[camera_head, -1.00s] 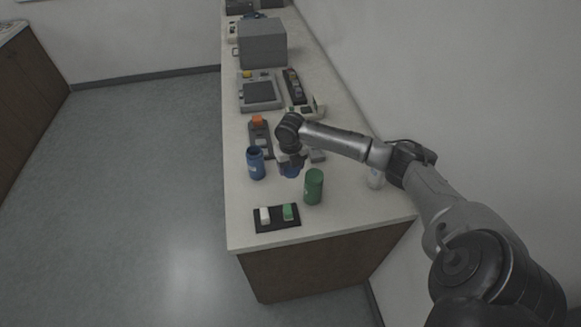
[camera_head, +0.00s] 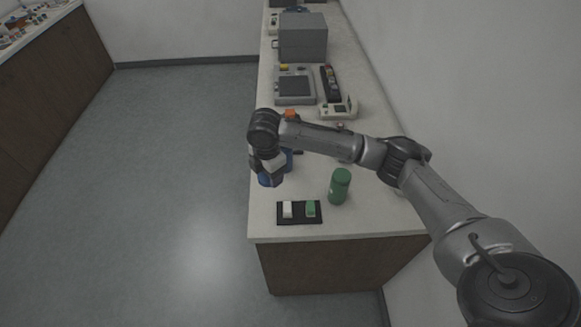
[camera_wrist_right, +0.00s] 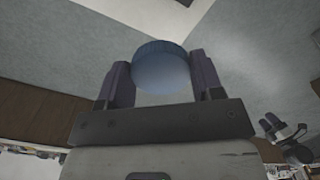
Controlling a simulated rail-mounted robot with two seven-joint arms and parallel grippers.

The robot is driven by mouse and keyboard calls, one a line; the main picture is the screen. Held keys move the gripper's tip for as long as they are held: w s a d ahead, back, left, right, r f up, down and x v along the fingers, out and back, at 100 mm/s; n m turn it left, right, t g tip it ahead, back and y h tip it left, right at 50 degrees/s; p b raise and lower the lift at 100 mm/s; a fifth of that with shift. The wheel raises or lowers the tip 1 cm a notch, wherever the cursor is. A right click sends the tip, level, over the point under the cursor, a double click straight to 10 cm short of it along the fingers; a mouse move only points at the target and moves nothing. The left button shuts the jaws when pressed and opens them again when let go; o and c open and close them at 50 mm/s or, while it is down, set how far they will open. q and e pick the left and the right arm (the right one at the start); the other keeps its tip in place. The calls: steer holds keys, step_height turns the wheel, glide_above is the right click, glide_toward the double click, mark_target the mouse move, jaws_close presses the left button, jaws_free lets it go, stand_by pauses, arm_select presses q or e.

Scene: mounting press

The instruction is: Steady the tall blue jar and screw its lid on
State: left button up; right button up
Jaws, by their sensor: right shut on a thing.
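My right gripper (camera_head: 266,176) is shut on the blue lid (camera_head: 269,181). The lid also shows as a round blue disc between the two fingers in the right wrist view (camera_wrist_right: 162,68). The tall blue jar (camera_head: 289,157) stands on the counter just behind and right of the gripper in the head view. The gripper and forearm hide most of it, including its mouth. The lid appears in front of the jar, apart from its top as far as I can see. My left gripper is not in the head view.
A green jar (camera_head: 339,187) stands right of the gripper. A dark tray (camera_head: 299,220) with a white and a green block lies near the counter's front edge. A grey press (camera_head: 295,86) and a grey box (camera_head: 303,38) stand farther back. Open floor (camera_head: 180,180) lies to the left.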

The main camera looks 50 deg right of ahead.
steer(key=s+a+r+m, duration=0.3)
steer(key=a+r+m, duration=0.9)
steer(key=a+m, duration=0.4)
steer(key=shift+s, duration=0.2)
